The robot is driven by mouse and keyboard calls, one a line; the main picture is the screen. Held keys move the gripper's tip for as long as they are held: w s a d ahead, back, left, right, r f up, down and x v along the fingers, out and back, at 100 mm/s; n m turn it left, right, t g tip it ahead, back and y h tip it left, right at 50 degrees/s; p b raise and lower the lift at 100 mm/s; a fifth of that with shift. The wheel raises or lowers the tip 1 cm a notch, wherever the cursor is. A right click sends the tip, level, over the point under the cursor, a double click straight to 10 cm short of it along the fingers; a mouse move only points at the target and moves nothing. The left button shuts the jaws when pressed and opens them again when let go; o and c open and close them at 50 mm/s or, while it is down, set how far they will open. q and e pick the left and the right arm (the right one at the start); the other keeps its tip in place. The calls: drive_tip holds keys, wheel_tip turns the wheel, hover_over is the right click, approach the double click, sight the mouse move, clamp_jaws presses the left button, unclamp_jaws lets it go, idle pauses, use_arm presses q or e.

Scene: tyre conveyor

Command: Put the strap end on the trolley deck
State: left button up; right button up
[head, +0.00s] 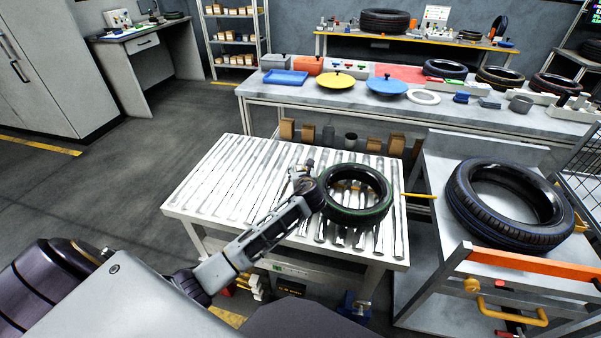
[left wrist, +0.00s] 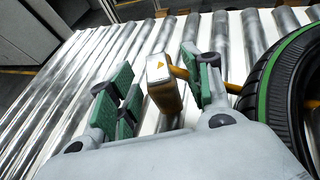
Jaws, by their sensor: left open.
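The strap end (left wrist: 163,82), a pale block with an orange side and a small triangle mark, is over the roller conveyor (left wrist: 70,95). An orange strap (left wrist: 215,82) runs from it towards the green-striped tyre (left wrist: 275,85). My left gripper (left wrist: 160,85) is open, its green-padded fingers either side of the strap end; I cannot tell whether they touch it. In the head view my left gripper (head: 304,178) is just left of that tyre (head: 356,212), which lies flat on the rollers. The trolley deck (head: 437,172) stands right of the conveyor. My right gripper is not in view.
A blue-striped tyre (head: 510,203) lies on the trolley and covers much of its deck. An orange bar (head: 528,270) crosses the trolley's near side. A long bench (head: 450,110) with lids, trays and tyres stands behind. The conveyor's left rollers (head: 225,180) are clear.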

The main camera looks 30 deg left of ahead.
use_arm(q)
drive_tip(key=shift+r, duration=0.1)
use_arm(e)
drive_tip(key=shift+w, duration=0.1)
use_arm(q)
drive_tip(key=shift+s+d, duration=0.1)
drive_tip(key=shift+s, duration=0.05)
drive_tip(key=shift+s+d+r, duration=0.35)
drive_tip(key=shift+s, duration=0.1)
drive_tip(key=p+v, duration=0.1)
drive_tip(key=v, duration=0.5)
drive_tip(key=shift+s+d, duration=0.1)
drive_tip(key=v, duration=0.4)
drive_tip(key=shift+s, duration=0.1)
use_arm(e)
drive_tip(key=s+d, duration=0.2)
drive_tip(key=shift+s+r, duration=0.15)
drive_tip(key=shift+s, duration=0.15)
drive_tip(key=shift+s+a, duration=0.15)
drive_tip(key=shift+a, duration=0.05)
